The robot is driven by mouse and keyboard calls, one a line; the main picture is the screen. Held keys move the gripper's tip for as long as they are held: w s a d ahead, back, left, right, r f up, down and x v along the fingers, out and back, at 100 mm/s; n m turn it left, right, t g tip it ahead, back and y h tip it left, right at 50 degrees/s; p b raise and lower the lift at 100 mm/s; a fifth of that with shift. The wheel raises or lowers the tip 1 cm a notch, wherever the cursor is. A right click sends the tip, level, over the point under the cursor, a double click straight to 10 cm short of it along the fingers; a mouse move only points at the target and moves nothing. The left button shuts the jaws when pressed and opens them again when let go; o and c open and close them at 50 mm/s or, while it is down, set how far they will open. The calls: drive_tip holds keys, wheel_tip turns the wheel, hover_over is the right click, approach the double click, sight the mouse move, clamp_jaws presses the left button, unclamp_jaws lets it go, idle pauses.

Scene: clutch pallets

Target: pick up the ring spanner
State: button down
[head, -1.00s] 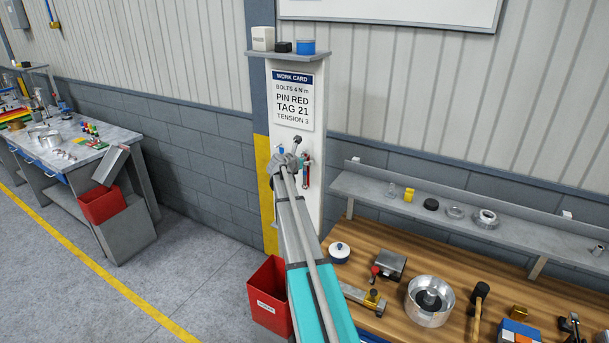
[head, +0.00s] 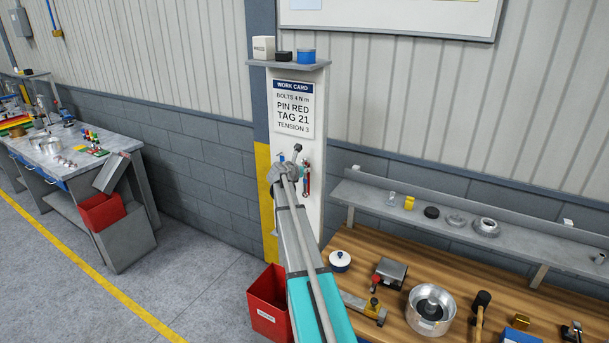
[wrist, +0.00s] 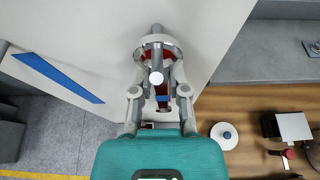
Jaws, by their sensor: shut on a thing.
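My gripper (wrist: 157,88) is shut on a grey metal tool, which I take to be the ring spanner (wrist: 156,60). In the wrist view its rod points toward the camera between the fingers, with a round grey ring around it. The fingers and my arm hide most of the spanner. I cannot tell whether it still touches the post.
The white post (head: 315,120) bears a work card (head: 293,108). A red bin (head: 268,303) stands below. A wooden bench (head: 390,262) with parts lies right; open floor (head: 190,270) lies left.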

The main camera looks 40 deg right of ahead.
drive_tip(key=shift+r, duration=0.15)
drive_tip(key=shift+r+p, duration=0.65)
drive_tip(key=shift+p, duration=0.1)
drive_tip(key=s+a, duration=0.3)
drive_tip(key=a, duration=0.5)
drive_tip(key=s+a, duration=0.4)
drive_tip(key=a, duration=0.4)
drive_tip(key=shift+a, duration=0.3)
drive_tip(key=shift+r+p, duration=0.65)
drive_tip(key=shift+s+a, duration=0.1)
drive_tip(key=shift+a, duration=0.25)
drive_tip(key=shift+s+a, duration=0.1)
drive_tip(key=shift+a, duration=0.25)
drive_tip(key=shift+s+a, duration=0.3)
drive_tip(key=shift+a, duration=0.3)
drive_tip(key=shift+s+a, duration=0.25)
drive_tip(key=shift+a, duration=0.45)
